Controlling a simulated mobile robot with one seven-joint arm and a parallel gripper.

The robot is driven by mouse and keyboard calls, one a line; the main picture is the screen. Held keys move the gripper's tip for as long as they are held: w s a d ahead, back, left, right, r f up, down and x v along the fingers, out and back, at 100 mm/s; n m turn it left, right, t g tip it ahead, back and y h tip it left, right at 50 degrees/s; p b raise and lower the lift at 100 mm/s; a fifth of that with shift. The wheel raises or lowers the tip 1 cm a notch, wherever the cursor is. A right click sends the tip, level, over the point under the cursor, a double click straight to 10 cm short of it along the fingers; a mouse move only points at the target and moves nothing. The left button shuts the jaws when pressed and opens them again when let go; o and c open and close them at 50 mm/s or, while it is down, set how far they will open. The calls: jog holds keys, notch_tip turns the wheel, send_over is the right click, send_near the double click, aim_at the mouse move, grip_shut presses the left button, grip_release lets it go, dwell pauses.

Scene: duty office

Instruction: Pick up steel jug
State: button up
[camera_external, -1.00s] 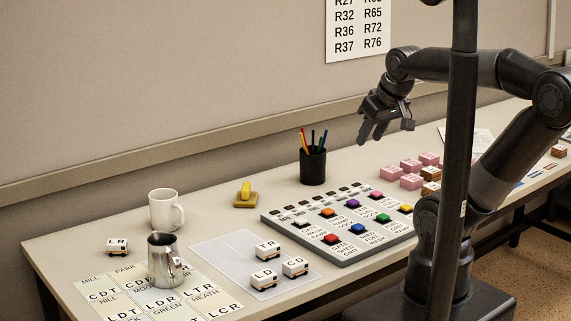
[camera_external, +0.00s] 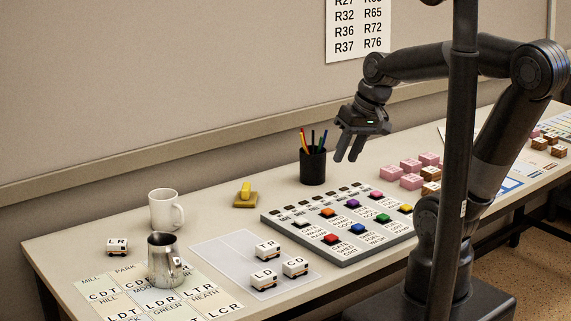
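The steel jug (camera_external: 163,262) stands upright at the near left of the desk, on the lettered card sheet (camera_external: 205,303). It is shiny metal with an open top, and its handle is toward the right. My gripper (camera_external: 346,158) is in the air above the desk, near the pen pot and behind the button panel. It is far to the right of the jug and higher than it.
A white mug (camera_external: 164,210) stands close behind the jug. Small lettered blocks (camera_external: 267,250) sit right of it on a pale mat (camera_external: 221,254). The button panel (camera_external: 340,226), pen pot (camera_external: 312,167) and yellow object (camera_external: 245,193) lie between gripper and jug. Pink blocks (camera_external: 411,166) are further right.

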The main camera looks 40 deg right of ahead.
aim_at(168, 263)
jog(key=w+a+f+m+g+y, duration=0.2)
jog(key=a+f+m+y, duration=0.15)
jog(key=a, duration=0.65)
jog(key=w+a+f+m+g+y, duration=0.25)
jog(key=a+m+y, duration=0.2)
jog(key=a, duration=0.55)
jog(key=w+a+f+m+g+y, duration=0.1)
jog(key=w+a+f+m+y, duration=0.15)
jog(key=a+y, duration=0.45)
jog(key=w+a+f+m+t, duration=0.1)
jog(key=a+f+m, duration=0.1)
jog(key=f, duration=0.2)
jog(key=w+a+f+m+t, duration=0.1)
jog(key=a+f+m+t, duration=0.1)
jog(key=f+m, duration=0.1)
jog(key=w+a+f+m+t, duration=0.1)
jog(key=a+f+m, duration=0.1)
jog(key=f, duration=0.4)
jog(key=shift+a+f+m, duration=0.1)
jog(key=shift+m, duration=0.15)
jog(key=shift+w+a, duration=0.15)
jog(key=shift+a, duration=0.85)
jog(key=shift+w+a, duration=0.2)
jog(key=shift+a, duration=1.2)
jog(key=shift+w+a, duration=0.2)
jog(key=shift+a, duration=1.15)
grip_shut()
